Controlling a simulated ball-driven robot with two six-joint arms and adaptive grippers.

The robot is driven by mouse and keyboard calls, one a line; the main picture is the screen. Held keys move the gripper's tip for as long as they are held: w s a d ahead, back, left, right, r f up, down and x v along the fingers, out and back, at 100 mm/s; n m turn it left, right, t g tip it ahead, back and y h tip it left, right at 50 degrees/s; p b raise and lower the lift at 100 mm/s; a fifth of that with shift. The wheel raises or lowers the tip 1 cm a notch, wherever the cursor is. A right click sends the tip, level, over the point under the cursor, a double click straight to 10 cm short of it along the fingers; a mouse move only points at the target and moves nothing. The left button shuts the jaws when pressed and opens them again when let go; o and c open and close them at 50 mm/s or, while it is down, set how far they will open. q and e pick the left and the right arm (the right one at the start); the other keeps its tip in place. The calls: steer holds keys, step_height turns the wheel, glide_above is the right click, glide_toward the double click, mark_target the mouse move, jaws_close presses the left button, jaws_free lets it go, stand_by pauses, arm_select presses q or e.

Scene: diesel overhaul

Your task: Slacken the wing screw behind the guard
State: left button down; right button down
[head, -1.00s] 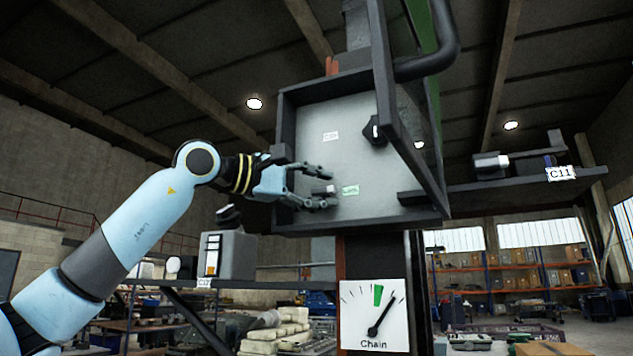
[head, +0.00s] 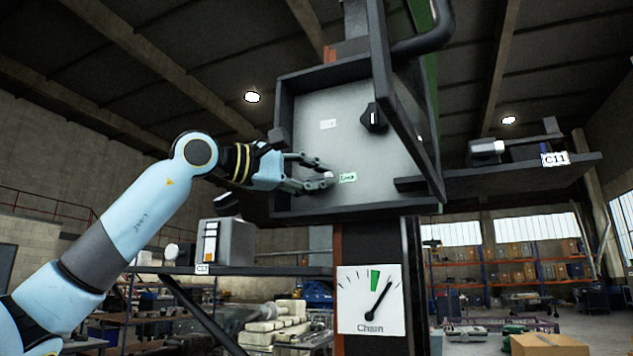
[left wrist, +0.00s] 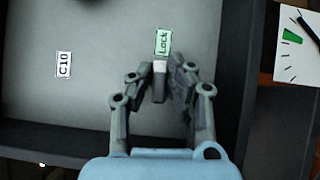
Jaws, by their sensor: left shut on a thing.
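The grey wing screw (left wrist: 159,88) stands on the pale back plate of a dark open box, beside a green "Lock" label (left wrist: 162,42). My left gripper (head: 322,175) reaches in from the left and is shut on the wing screw, as the left wrist view shows (left wrist: 160,74). The fingers hide much of the screw in the head view. A dark guard frame (head: 403,100) stands at the right of the box opening. My right gripper is not in view.
A black knob (head: 373,118) sits upper right on the plate. A "Chain" gauge (head: 370,300) below has its needle right of the green band. Shelves marked C11 (head: 555,159) and C12 (head: 203,270) flank the box, each carrying equipment.

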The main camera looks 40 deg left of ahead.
arm_select(q)
steer(key=n+t+b, duration=0.1)
steer(key=b, duration=0.1)
steer(key=n+t+b, duration=0.1)
steer(key=n+b, duration=0.1)
steer(key=shift+f, duration=0.25)
steer(key=shift+r+n+t+b, duration=0.15)
steer(key=shift+n+t+b, duration=0.15)
steer(key=shift+r, duration=0.2)
steer(key=n+t+b, duration=0.1)
steer(key=b, duration=0.1)
steer(key=n+t+y+b, duration=0.1)
steer(key=n+b, duration=0.1)
steer(key=n+t+b, duration=0.1)
steer(key=n+b, duration=0.1)
steer(key=shift+s+d+f+y, duration=0.1)
steer(key=shift+f+y, duration=0.15)
steer(key=shift+y, duration=0.05)
steer(key=shift+r+n, duration=0.15)
steer(key=shift+n, duration=0.35)
steer(key=shift+r, duration=0.1)
